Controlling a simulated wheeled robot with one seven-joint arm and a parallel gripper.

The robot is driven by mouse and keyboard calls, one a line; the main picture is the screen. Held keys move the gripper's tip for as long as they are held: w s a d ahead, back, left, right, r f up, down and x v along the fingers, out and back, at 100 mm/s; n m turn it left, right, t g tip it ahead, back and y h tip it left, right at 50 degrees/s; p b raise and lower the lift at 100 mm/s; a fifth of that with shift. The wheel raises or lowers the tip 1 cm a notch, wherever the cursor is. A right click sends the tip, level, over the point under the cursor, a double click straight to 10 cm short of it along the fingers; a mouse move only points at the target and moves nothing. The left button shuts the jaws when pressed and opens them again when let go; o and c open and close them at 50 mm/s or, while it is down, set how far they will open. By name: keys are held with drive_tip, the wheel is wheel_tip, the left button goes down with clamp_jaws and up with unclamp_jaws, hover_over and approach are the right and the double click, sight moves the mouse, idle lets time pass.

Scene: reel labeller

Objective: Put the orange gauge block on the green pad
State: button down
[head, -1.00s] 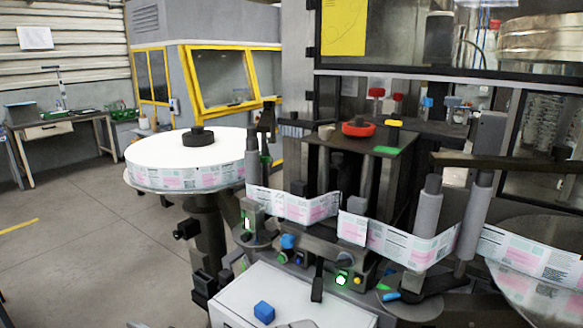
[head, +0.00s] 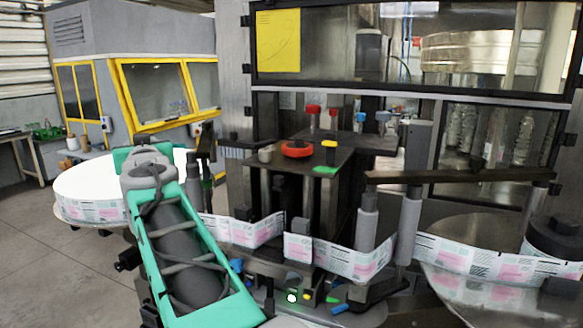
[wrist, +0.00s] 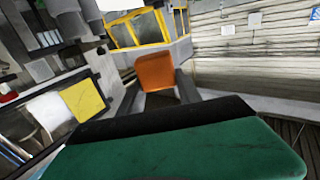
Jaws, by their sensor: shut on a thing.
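The orange gauge block (wrist: 155,72) is between the two dark fingers of my gripper (wrist: 158,88) in the wrist view. My gripper is shut on it and holds it in the air, with the room far behind it. The block and the gripper do not show in the head view. The green pad (head: 326,169) lies at the front right corner of the dark machine top (head: 283,168) in the head view. Nothing rests on the pad. The pad cannot be made out in the wrist view.
A red ring (head: 298,149), a yellow piece (head: 328,143) and a beige cylinder (head: 265,154) stand on the machine top near the pad. A label web (head: 340,256) and grey rollers (head: 408,226) lie in front.

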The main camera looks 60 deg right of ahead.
sight(331, 150)
drive_tip(key=s+d+r+m+g+h, duration=0.65)
drive_tip(key=s+d+r, duration=0.4)
drive_tip(key=s, duration=0.25)
drive_tip(key=s+d+f+m+g+h, duration=0.1)
drive_tip(key=s+d+m+g, duration=0.15)
drive_tip(key=s, duration=0.45)
drive_tip(key=s+d+m+g+h, duration=0.1)
drive_tip(key=s+d+g+h, duration=0.2)
drive_tip(key=s, duration=0.5)
drive_tip(key=shift+g+y, duration=0.5)
drive_tip(key=shift+y, duration=0.05)
drive_tip(key=s+d+f+p, duration=0.1)
drive_tip(key=d+f, duration=0.2)
drive_tip(key=d, duration=0.1)
drive_tip(key=s+d+f+p, duration=0.2)
drive_tip(key=d+f, duration=0.2)
drive_tip(key=d, duration=0.1)
drive_tip(key=s+d+f+p, duration=0.1)
drive_tip(key=d+f, duration=0.3)
drive_tip(key=d, duration=0.1)
drive_tip(key=shift+s, duration=0.4)
wheel_tip(331, 150, down, 3)
drive_tip(key=shift+w+r+p, duration=0.1)
drive_tip(key=shift+p, duration=0.2)
drive_tip(key=shift+a, duration=0.1)
